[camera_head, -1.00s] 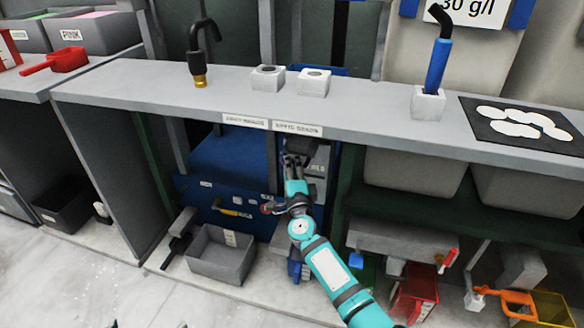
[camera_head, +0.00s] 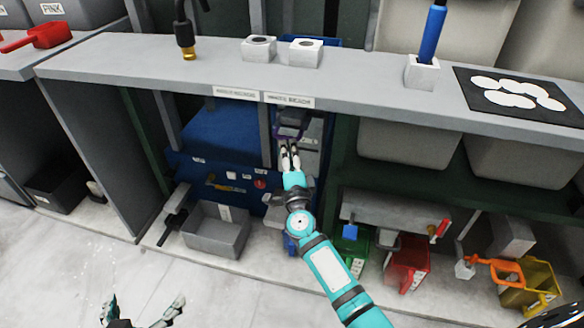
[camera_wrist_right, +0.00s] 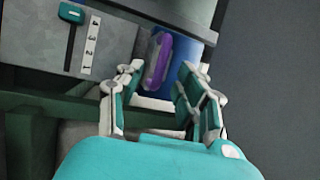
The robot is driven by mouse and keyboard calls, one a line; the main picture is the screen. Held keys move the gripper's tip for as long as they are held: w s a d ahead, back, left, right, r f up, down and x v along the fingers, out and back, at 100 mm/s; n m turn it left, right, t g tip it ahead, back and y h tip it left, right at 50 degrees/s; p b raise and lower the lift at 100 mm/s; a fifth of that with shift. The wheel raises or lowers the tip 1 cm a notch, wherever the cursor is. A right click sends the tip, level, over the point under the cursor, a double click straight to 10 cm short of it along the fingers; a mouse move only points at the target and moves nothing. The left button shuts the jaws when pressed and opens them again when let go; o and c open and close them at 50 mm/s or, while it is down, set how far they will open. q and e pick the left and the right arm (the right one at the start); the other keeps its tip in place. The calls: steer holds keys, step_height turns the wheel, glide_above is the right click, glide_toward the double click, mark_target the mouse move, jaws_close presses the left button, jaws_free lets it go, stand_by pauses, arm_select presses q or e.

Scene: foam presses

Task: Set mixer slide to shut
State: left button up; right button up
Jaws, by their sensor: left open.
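My right gripper (camera_head: 290,156) reaches under the bench, into the gap beside the blue machine. In the right wrist view this gripper (camera_wrist_right: 168,72) is open, with its fingers apart. A purple handle (camera_wrist_right: 158,60) shows beyond and between the fingertips, apparently not gripped. The purple part (camera_head: 289,132) is also visible in the head view, just above the fingertips. A grey panel with a teal slider knob (camera_wrist_right: 72,13) on a dark slot and a numbered scale stands left of it. I cannot tell which part is the mixer slide. My left gripper (camera_head: 145,308) is open at the bottom left, over the floor.
The grey bench top (camera_head: 130,60) overhangs my right gripper. A blue machine (camera_head: 222,145) and a grey bin (camera_head: 215,230) stand to its left. Red (camera_head: 403,265) and yellow (camera_head: 528,288) scoops or containers stand lower right. Open floor lies at the lower left.

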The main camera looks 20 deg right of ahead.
steer(key=v, duration=0.6)
steer(key=shift+s, duration=0.1)
